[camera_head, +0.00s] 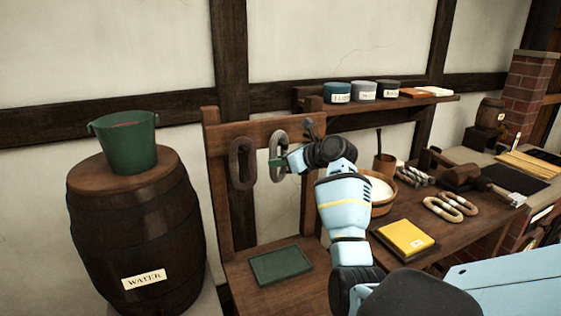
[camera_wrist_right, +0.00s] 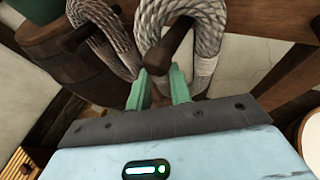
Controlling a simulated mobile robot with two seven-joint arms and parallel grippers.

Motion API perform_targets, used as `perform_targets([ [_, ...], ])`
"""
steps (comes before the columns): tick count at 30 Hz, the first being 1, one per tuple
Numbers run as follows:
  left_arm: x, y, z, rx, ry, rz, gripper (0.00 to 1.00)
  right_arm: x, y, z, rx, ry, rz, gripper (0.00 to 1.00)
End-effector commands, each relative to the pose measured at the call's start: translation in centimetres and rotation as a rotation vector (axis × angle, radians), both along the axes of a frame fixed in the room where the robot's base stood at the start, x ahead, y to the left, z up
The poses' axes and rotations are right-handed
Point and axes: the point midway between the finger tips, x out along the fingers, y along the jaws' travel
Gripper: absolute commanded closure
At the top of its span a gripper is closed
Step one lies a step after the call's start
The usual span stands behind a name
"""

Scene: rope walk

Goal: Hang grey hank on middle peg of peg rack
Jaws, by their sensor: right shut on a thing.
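The grey hank (camera_head: 277,152) is a pale rope loop at the wooden peg rack (camera_head: 225,139), right of a brown hank (camera_head: 242,163) on the left peg. My right gripper (camera_head: 291,161) is shut on the grey hank's lower part. In the right wrist view the grey hank (camera_wrist_right: 207,38) hangs in front of my fingers (camera_wrist_right: 160,88), one strand between them. The middle peg (camera_wrist_right: 174,46) shows inside its loop; whether the rope rests on it I cannot tell. The brown hank is at the left there (camera_wrist_right: 107,38). My left gripper is out of view.
A water barrel (camera_head: 135,230) with a green bucket (camera_head: 125,145) stands left of the rack. A shelf with several tins (camera_head: 364,90) is above right.

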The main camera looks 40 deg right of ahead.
Motion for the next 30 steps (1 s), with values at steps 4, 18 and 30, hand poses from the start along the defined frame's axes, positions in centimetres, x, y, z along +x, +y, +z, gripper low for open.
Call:
perform_targets([
  [4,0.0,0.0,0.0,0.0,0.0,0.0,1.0,0.0,0.0,0.1,0.0,-0.001,0.0,1.0],
  [18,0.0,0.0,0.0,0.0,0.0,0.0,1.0,0.0,0.0,0.0,0.0,0.0,0.0,0.54],
  [30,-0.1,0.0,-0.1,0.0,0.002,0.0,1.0,-2.3,-0.5,0.9,-0.003,-0.001,-0.001,0.54],
])
